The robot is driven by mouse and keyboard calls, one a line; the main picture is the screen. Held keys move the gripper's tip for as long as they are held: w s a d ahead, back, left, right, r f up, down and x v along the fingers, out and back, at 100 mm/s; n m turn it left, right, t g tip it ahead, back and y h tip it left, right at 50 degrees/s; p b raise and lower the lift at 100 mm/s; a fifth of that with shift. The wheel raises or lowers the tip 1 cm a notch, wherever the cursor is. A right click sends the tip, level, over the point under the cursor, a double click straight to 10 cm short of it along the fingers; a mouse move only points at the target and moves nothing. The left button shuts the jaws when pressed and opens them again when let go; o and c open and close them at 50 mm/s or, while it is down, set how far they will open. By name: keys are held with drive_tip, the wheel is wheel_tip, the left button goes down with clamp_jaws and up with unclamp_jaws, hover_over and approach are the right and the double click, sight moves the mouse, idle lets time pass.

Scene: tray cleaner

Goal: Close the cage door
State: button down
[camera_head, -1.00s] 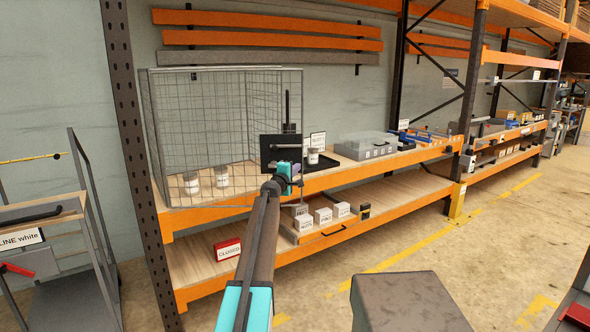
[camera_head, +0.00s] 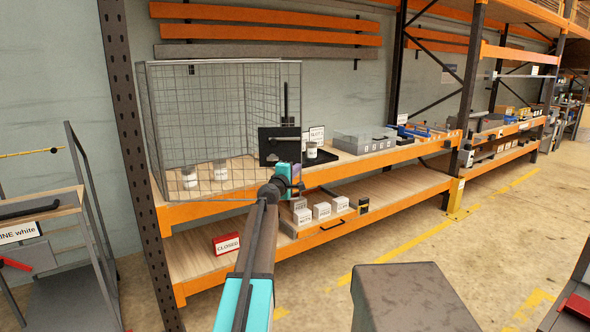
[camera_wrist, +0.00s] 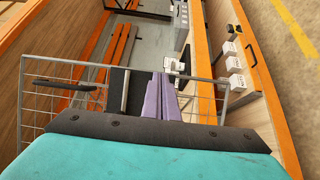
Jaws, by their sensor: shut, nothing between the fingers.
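The wire-mesh cage (camera_head: 205,110) stands on the upper shelf in the head view, with white containers (camera_head: 190,177) inside. In the wrist view, a mesh panel with a grey frame (camera_wrist: 210,78) crosses the picture. A dark handle (camera_wrist: 65,85) is on its left part. I cannot tell for sure that this panel is the door, or how far the door stands open. My gripper (camera_head: 293,170) is at the right front of the cage. Its purple fingers (camera_wrist: 162,78) are shut and empty, close to the panel; contact cannot be told.
A dark upright plate (camera_head: 280,146) is just behind my gripper. A grey case (camera_head: 365,142) is farther right on the shelf. White boxes (camera_head: 321,210) and a red CLOSED sign (camera_head: 226,243) are on the lower shelf. A grey cart (camera_head: 75,230) stands left; open floor lies right.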

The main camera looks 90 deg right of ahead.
drive_tip(key=shift+a, duration=0.5)
